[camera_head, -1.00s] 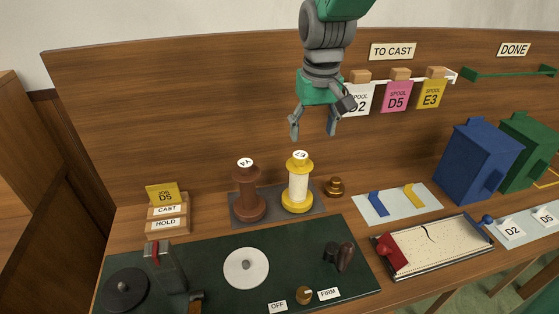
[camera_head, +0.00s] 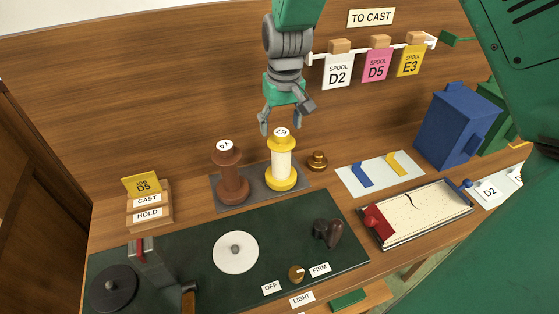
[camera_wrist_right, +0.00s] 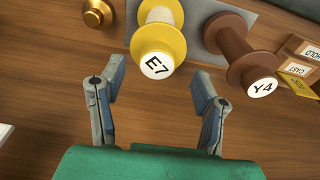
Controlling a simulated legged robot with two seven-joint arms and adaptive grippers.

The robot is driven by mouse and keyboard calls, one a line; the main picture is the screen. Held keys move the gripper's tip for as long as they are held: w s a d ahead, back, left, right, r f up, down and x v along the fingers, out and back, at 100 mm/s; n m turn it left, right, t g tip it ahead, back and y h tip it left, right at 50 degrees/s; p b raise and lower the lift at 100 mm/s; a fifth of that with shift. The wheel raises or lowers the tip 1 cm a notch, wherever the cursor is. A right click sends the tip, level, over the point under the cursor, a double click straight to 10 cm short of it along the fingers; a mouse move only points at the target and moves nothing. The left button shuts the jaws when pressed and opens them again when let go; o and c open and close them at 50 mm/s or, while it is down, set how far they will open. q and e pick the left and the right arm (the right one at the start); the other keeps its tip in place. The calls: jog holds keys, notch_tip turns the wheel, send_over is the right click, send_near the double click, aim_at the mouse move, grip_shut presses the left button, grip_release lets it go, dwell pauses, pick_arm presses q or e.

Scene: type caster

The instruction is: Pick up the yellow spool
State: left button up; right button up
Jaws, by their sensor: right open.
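The yellow spool (camera_head: 282,178) stands upright on a dark grey pad (camera_head: 307,181) at the back of the bench. It has a pale middle and a white top label; in the wrist view the spool (camera_wrist_right: 160,42) reads E7. My right gripper (camera_head: 284,131) hangs just above the spool's top, fingers pointing down. In the wrist view my right gripper (camera_wrist_right: 158,92) has its fingers spread apart with nothing between them, and the spool's labelled end is just beyond the fingertips. My left gripper is not in view.
A brown spool (camera_head: 231,180) marked Y4 stands close left of the yellow one. A small brass knob (camera_head: 317,161) sits close right. A green mat (camera_head: 193,225) with a white disc (camera_head: 236,252) lies in front. Coloured tags (camera_head: 375,65) hang behind on the right.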

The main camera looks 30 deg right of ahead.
aim_at(281, 133)
jog(key=f, duration=0.4)
jog(key=shift+w+d, duration=0.3)
jog(key=shift+d, duration=0.05)
jog(key=shift+s+r, duration=0.1)
jog(key=shift+a, duration=0.25)
grip_shut()
